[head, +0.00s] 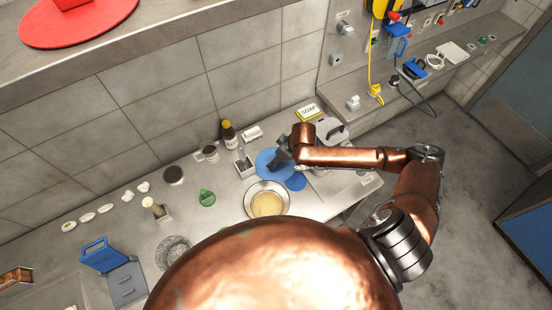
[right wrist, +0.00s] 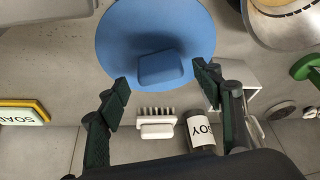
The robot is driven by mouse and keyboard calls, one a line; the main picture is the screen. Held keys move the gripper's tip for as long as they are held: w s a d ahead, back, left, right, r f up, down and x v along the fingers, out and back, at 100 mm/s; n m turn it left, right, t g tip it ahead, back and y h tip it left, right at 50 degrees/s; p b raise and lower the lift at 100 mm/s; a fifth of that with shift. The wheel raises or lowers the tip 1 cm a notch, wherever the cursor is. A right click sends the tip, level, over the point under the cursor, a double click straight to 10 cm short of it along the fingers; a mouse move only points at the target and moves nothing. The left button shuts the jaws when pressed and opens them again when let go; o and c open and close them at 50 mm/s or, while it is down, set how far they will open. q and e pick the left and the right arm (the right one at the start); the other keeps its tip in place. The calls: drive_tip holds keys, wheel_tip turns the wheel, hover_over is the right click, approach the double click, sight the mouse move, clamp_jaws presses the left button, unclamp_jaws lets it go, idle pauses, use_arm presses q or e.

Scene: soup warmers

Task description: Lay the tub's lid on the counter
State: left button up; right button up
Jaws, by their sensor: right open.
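A round blue lid (head: 267,170) with a raised block handle (right wrist: 162,68) lies flat by the counter's middle right. In the right wrist view the lid (right wrist: 125,30) fills the top middle. My right gripper (head: 282,158) is over it in the head view. In the wrist view its fingers (right wrist: 164,90) are open, one on each side of the handle and apart from it. I cannot tell whether the lid touches the counter (head: 225,225). My left gripper is out of view.
A metal bowl of yellowish soup (head: 267,205) stands close in front of the lid. A green item (head: 207,198) lies left. Some bare counter shows at left.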

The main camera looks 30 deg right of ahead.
drive_tip(key=v, duration=0.9)
drive_tip(key=shift+s+r+p, duration=0.15)
drive_tip(key=shift+r+p, duration=0.05)
drive_tip(key=shift+p, duration=0.1)
